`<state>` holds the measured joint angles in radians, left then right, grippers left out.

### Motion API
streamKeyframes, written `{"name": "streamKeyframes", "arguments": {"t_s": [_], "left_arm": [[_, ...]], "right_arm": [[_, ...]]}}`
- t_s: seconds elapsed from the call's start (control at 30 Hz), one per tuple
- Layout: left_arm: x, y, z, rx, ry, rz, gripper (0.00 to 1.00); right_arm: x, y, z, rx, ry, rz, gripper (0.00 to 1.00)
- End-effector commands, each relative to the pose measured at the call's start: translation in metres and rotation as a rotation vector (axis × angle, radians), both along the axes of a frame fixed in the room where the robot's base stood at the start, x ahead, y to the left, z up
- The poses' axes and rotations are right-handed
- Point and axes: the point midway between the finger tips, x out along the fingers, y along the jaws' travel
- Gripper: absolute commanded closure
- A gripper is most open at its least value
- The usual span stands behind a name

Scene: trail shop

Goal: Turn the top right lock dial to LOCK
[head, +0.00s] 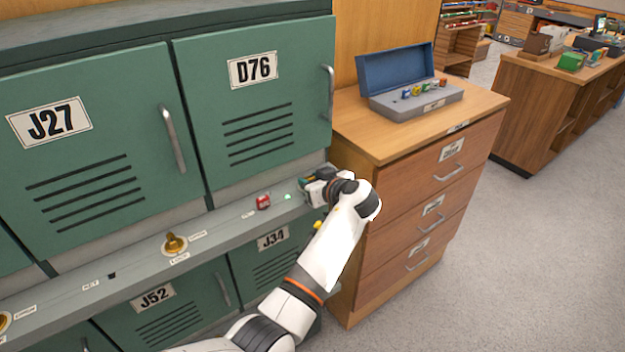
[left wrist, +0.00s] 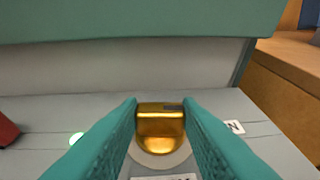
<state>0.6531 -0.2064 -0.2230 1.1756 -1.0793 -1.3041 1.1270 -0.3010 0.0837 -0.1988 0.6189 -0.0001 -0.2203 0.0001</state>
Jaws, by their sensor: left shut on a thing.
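The brass lock dial (left wrist: 160,125) at the right end of the grey ledge is between my left gripper's teal fingers in the left wrist view. My left gripper (left wrist: 160,118) is shut on the dial's raised grip. In the head view my left gripper (head: 308,188) is at the ledge below locker D76 (head: 250,110), and hides this dial. A label lies in front of the dial and another (left wrist: 234,127) to its right; I cannot read either. A green light (head: 287,197) glows to the dial's left. My right gripper is not in view.
Another brass dial (head: 175,244) sits further left on the ledge (head: 225,217), and a small red object (head: 263,201) lies between. Locker J27 (head: 90,145) is left of D76. A wooden drawer cabinet (head: 400,220) with an open blue case (head: 398,70) stands close on the right.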

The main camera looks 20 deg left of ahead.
Motion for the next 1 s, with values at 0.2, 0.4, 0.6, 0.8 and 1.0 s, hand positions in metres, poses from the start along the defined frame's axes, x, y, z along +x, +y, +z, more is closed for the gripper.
{"name": "streamKeyframes", "arguments": {"t_s": [0.2,0.4,0.6,0.8,1.0], "left_arm": [[-0.002,0.004,0.003,0.001,-0.003,-0.143,0.92],[-0.004,0.006,0.005,0.002,-0.004,-0.328,0.92],[-0.005,0.01,0.008,0.004,-0.002,-0.517,0.92],[-0.005,0.014,0.009,0.006,-0.001,-0.705,0.92],[-0.004,0.016,0.007,0.013,-0.002,-0.876,0.92]], "right_arm": [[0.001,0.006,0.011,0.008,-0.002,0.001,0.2],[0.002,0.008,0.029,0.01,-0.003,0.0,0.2],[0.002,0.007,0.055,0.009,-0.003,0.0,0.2],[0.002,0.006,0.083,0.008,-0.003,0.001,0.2],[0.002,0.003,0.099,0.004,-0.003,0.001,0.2]]}}
